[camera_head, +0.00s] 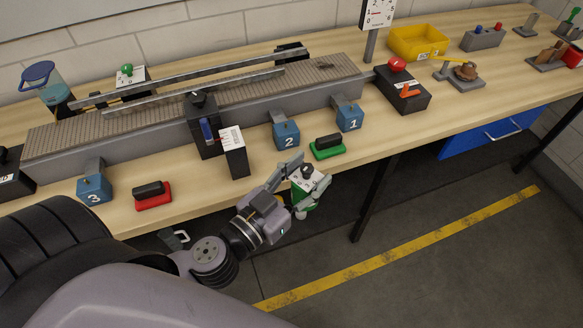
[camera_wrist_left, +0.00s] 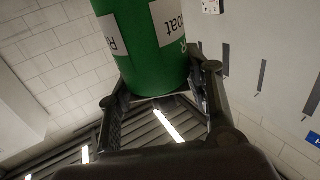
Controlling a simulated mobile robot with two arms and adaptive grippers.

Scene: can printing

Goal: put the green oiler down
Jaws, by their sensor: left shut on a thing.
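The green oiler (camera_head: 304,201) has a white label and a dark top. My left gripper (camera_head: 307,184) is shut on it, with one finger on each side. In the head view the oiler appears in front of the table's front edge, with dark floor behind it. In the left wrist view the oiler (camera_wrist_left: 150,50) fills the upper middle as a green cylinder with white labels, between the two fingers (camera_wrist_left: 163,92). Its upper part is cut off there. My right gripper is not in view.
The wooden table (camera_head: 420,128) has bare room right of the green-based block (camera_head: 328,147). Blue numbered blocks 1 (camera_head: 348,115), 2 (camera_head: 286,133) and 3 (camera_head: 94,188) stand along the conveyor (camera_head: 200,105). A red-based block (camera_head: 153,196) and a labelled black box (camera_head: 235,155) stand near the front.

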